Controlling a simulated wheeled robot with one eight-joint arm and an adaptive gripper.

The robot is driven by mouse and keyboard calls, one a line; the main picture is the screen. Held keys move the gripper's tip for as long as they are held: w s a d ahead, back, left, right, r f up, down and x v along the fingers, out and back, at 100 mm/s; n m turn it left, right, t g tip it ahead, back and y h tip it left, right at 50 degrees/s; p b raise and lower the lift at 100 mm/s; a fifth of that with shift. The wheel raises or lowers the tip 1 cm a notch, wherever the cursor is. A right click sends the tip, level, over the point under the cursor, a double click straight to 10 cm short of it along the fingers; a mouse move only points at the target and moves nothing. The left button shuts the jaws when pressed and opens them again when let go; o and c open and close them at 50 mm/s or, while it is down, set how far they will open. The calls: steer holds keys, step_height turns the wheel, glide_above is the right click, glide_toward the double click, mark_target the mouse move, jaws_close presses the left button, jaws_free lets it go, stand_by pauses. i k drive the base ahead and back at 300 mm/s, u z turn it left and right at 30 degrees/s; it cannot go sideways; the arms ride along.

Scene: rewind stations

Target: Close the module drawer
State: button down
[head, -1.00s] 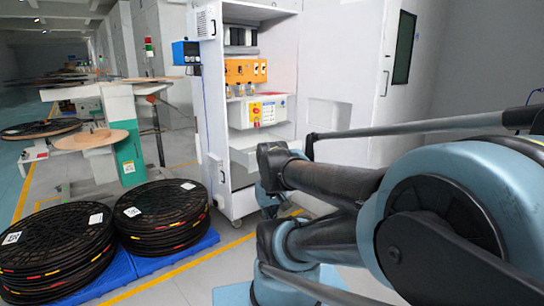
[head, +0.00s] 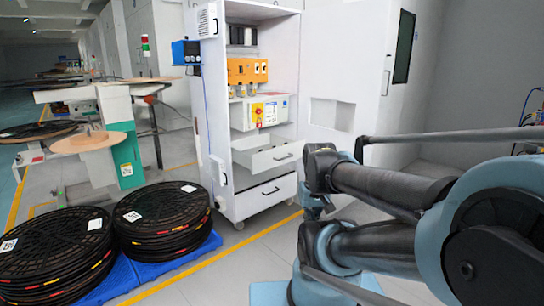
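The white cabinet (head: 224,120) stands at the centre of the head view with its front open. A white drawer (head: 275,158) with a dark handle is pulled out at its middle height, below the electrical box. Its open top shows. A second drawer front (head: 263,197) below it sits flush in the cabinet. My gripper (head: 316,209) is small and dark at the lower end of my wrist, right of the drawers and apart from their fronts in the picture. Its fingers cannot be made out.
A white electrical box (head: 261,112) with a red switch and an orange module (head: 247,70) sit above the drawer. Black reels (head: 160,212) lie on a blue pallet (head: 170,255) at the left. The floor before the cabinet is clear.

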mark_target(244, 151)
steer(key=i, duration=1)
